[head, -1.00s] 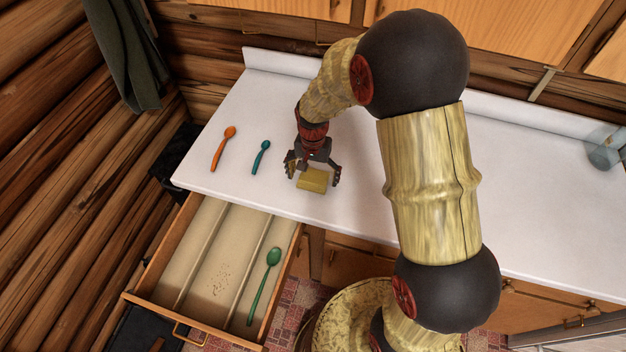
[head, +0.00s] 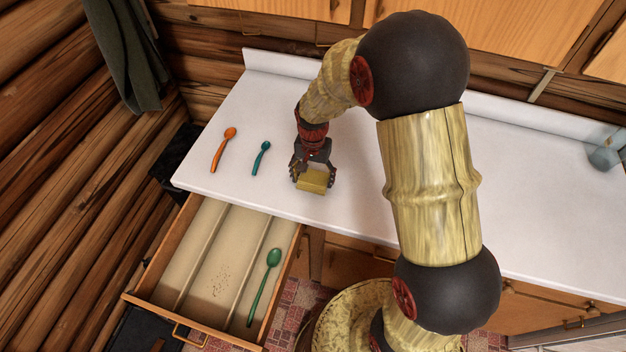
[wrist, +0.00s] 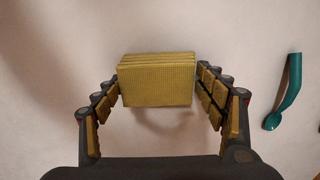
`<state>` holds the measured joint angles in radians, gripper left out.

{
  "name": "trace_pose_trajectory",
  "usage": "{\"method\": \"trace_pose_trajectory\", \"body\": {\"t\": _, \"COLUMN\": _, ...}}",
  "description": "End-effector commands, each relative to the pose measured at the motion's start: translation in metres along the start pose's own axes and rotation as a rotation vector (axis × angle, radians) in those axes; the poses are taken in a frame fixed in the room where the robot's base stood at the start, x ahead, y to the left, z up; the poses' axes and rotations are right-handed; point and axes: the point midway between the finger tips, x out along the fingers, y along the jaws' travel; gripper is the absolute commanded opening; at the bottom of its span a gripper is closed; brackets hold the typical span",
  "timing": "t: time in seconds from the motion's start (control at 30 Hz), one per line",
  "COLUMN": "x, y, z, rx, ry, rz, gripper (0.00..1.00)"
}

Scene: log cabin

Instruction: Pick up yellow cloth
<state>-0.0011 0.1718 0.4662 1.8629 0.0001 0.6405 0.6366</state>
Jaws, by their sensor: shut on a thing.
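The yellow cloth (head: 312,179) is a small, folded, block-like bundle at the white counter, near its front edge. In the wrist view the cloth (wrist: 157,82) shows stacked layers along its top and a woven face. My gripper (head: 313,181) is shut on the cloth, with one finger against each side. In the wrist view both fingers of my gripper (wrist: 158,88) touch the cloth's left and right ends. I cannot tell whether the cloth rests on the counter or is slightly above it.
A teal spoon (head: 261,158) and an orange spoon (head: 223,150) lie on the counter (head: 350,205) to the left. Below, an open drawer (head: 163,262) with dividers holds a green spoon (head: 264,285). A glass-like container (head: 605,155) stands at the far right.

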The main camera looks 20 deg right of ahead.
Motion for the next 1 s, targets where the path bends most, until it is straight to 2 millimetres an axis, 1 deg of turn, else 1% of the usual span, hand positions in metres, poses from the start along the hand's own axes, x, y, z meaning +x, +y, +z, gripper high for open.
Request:
{"method": "trace_pose_trajectory", "body": {"t": 0.2, "x": -0.001, "y": 0.0, "z": 0.0, "rx": 0.0, "ry": 0.0, "rz": 0.0, "gripper": 0.46}}
{"method": "trace_pose_trajectory", "body": {"t": 0.33, "x": -0.006, "y": 0.0, "z": 0.0, "rx": 0.0, "ry": 0.001, "rz": -0.001, "gripper": 0.46}}
{"method": "trace_pose_trajectory", "body": {"t": 0.47, "x": -0.02, "y": 0.0, "z": -0.001, "rx": 0.0, "ry": 0.002, "rz": -0.001, "gripper": 0.46}}
{"method": "trace_pose_trajectory", "body": {"t": 0.57, "x": -0.037, "y": 0.0, "z": 0.001, "rx": 0.0, "ry": 0.004, "rz": -0.003, "gripper": 0.46}}
{"method": "trace_pose_trajectory", "body": {"t": 0.67, "x": -0.056, "y": 0.006, "z": 0.017, "rx": -0.002, "ry": 0.003, "rz": -0.002, "gripper": 0.46}}
{"method": "trace_pose_trajectory", "body": {"t": 0.83, "x": -0.096, "y": 0.017, "z": 0.048, "rx": -0.001, "ry": 0.005, "rz": -0.004, "gripper": 0.46}}
{"method": "trace_pose_trajectory", "body": {"t": 0.9, "x": -0.101, "y": 0.023, "z": 0.065, "rx": -0.003, "ry": 0.001, "rz": -0.001, "gripper": 0.46}}
{"method": "trace_pose_trajectory", "body": {"t": 1.0, "x": -0.11, "y": 0.03, "z": 0.084, "rx": -0.002, "ry": 0.002, "rz": -0.002, "gripper": 0.46}}
